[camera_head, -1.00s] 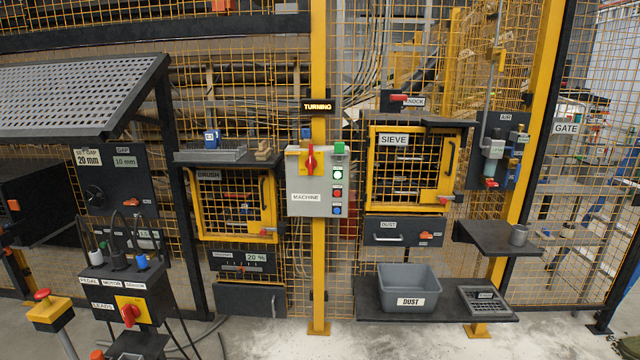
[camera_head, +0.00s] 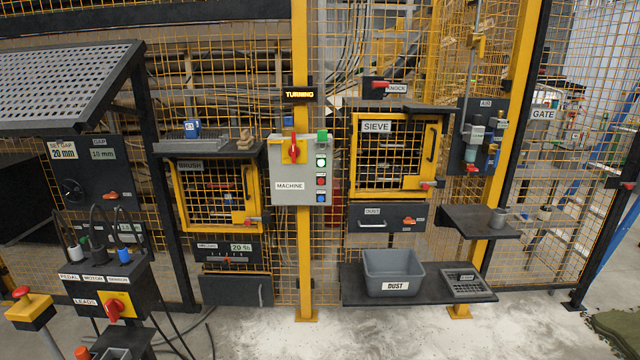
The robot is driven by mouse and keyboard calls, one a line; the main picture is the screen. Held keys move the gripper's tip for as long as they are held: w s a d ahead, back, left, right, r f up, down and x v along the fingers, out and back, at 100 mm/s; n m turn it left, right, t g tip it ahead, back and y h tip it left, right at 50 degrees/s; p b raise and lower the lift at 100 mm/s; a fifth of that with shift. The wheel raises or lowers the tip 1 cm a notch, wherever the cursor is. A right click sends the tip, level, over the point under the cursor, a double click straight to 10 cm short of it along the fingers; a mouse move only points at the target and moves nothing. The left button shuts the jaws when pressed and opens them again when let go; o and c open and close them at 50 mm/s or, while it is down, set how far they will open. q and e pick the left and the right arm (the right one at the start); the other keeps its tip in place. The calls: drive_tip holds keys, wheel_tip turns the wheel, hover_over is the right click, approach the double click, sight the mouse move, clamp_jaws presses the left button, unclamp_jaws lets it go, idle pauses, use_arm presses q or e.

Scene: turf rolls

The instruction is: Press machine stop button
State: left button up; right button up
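The grey machine control box (camera_head: 288,197), labelled MACHINE, is fixed to a yellow post in the middle of the head view. On its right side are a lit green button (camera_head: 321,161), a red button (camera_head: 321,181) below it and a blue button (camera_head: 321,196) at the bottom. Their small labels are too small to read. A red rotary handle (camera_head: 295,149) on a yellow plate sits at its upper left. A display (camera_head: 299,95) above the box reads TURNING. Neither of my grippers is in view.
A dust bin (camera_head: 393,264) stands on a low shelf right of the post. A sieve door (camera_head: 400,155) and side shelf (camera_head: 478,222) are at right. A leads box (camera_head: 105,290) and red-topped button post (camera_head: 30,309) stand front left. Concrete floor is clear in front.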

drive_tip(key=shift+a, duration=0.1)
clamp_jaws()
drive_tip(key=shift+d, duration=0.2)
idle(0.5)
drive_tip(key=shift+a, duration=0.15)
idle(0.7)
